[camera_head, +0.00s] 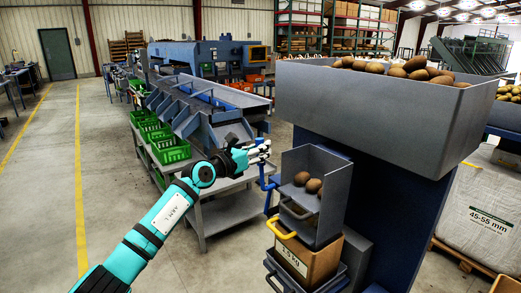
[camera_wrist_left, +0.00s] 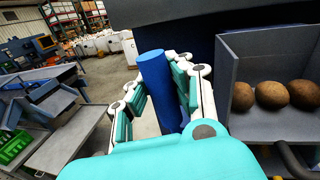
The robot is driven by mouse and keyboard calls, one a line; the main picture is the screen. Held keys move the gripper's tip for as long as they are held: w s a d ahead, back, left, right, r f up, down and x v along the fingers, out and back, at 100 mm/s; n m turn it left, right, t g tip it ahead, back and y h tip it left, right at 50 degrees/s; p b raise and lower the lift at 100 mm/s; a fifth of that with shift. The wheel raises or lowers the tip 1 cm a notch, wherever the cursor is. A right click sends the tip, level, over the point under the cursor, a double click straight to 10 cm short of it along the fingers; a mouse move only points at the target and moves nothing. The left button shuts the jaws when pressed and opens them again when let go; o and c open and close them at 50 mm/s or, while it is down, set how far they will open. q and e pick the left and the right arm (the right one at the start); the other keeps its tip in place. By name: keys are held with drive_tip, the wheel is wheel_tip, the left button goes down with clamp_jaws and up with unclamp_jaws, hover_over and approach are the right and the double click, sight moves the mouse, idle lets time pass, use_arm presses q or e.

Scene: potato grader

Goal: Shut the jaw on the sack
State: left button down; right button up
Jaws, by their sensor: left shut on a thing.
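My left gripper (camera_head: 257,155) is in the middle of the head view, left of the grey weighing pan (camera_head: 335,190). It is shut on a blue upright handle (camera_head: 268,185). In the left wrist view the handle (camera_wrist_left: 158,90) stands between the two fingers of my gripper (camera_wrist_left: 160,95). Below the pan hangs a brown sack (camera_head: 318,265) with a label that seems to read 2.5 kg. A yellow bar (camera_head: 280,229) lies at the sack's upper left edge. The sack's mouth is mostly hidden under the pan. My right gripper is out of view.
Potatoes (camera_head: 308,183) lie in the pan, and more fill the large grey hopper (camera_head: 370,105) above. A sorting machine (camera_head: 200,105) with green crates (camera_head: 170,150) stands behind left. A white big bag (camera_head: 485,215) stands at right.

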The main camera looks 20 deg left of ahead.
use_arm(q)
drive_tip(key=shift+w+d+f, duration=0.15)
drive_tip(key=shift+w+f, duration=0.1)
drive_tip(key=shift+f, duration=0.1)
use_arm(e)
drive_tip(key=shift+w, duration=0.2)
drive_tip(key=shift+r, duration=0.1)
use_arm(q)
drive_tip(key=w+a+f+n+g+p, duration=0.1)
drive_tip(key=w+a+f+n+p, duration=0.1)
drive_tip(key=w+a+f+n, duration=0.1)
drive_tip(key=shift+w+a+n, duration=0.55)
drive_tip(key=shift+a+n, duration=0.7)
drive_tip(key=shift+n, duration=0.35)
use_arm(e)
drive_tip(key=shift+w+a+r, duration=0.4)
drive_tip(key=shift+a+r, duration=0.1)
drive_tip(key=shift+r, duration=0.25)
use_arm(q)
drive_tip(key=shift+f, duration=0.1)
drive_tip(key=c, duration=1.8)
unclamp_jaws()
drive_tip(key=shift+a, duration=0.1)
drive_tip(key=o, duration=0.7)
drive_tip(key=shift+s+a+r, duration=0.25)
drive_tip(key=shift+s+a, duration=0.1)
drive_tip(key=shift+r, duration=0.1)
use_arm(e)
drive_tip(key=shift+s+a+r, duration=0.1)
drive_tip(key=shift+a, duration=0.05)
